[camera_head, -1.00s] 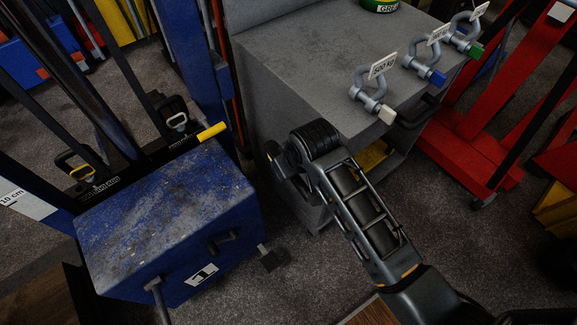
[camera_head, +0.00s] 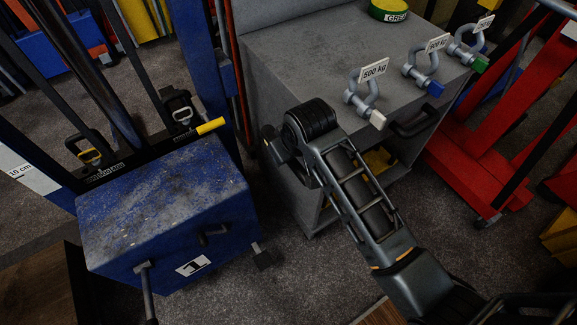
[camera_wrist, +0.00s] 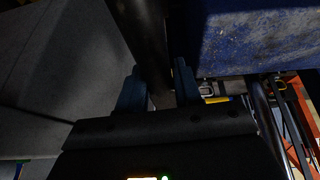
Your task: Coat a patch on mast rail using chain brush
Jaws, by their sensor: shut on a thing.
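My gripper (camera_wrist: 160,92) shows in the wrist view with its two blue-grey fingers on either side of a dark rod-like thing (camera_wrist: 146,40), seemingly the chain brush; its brush end cannot be made out. In the head view my gripper is hidden behind my forearm, between the blue weight block and the grey cabinet. A blue upright (camera_head: 207,75), seemingly a mast rail, stands left of my arm. A dark shiny column (camera_head: 85,85) stands farther left. I cannot tell which surface is the patch. A green tin marked as grease (camera_head: 391,14), with yellow contents, stands on the cabinet.
The scuffed blue block (camera_head: 165,200) marked 1 stands left of my arm. A grey cabinet (camera_head: 300,70) carries several tagged shackles (camera_head: 362,92) along its right edge. Red machinery (camera_head: 480,140) stands at right.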

